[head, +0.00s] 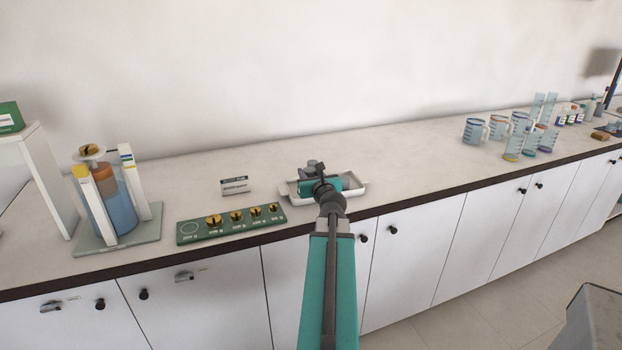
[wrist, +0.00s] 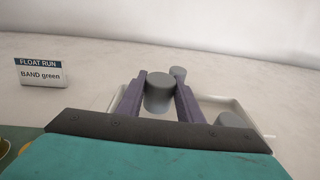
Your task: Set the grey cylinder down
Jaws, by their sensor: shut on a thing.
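My gripper (wrist: 158,97) is shut on a grey cylinder (wrist: 159,93), which stands upright between the two dark purple fingers in the wrist view. Two other grey cylinders show past the fingers: one behind (wrist: 178,74) and one at the right (wrist: 231,120), partly hidden by my gripper body. The held cylinder is over or in the white tray (wrist: 243,108); I cannot tell whether it touches the tray floor. In the head view my gripper hides most of the tray (head: 355,189), and a grey top (head: 312,164) shows just beyond it.
A card (wrist: 40,73) reads "FLOAT RUN, BAND green". A green board (head: 230,224) with several brass weights lies left of the tray. Further left stands a blue-filled cylinder apparatus (head: 117,205). Glassware (head: 474,131) stands far right. The counter (head: 410,160) between is clear.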

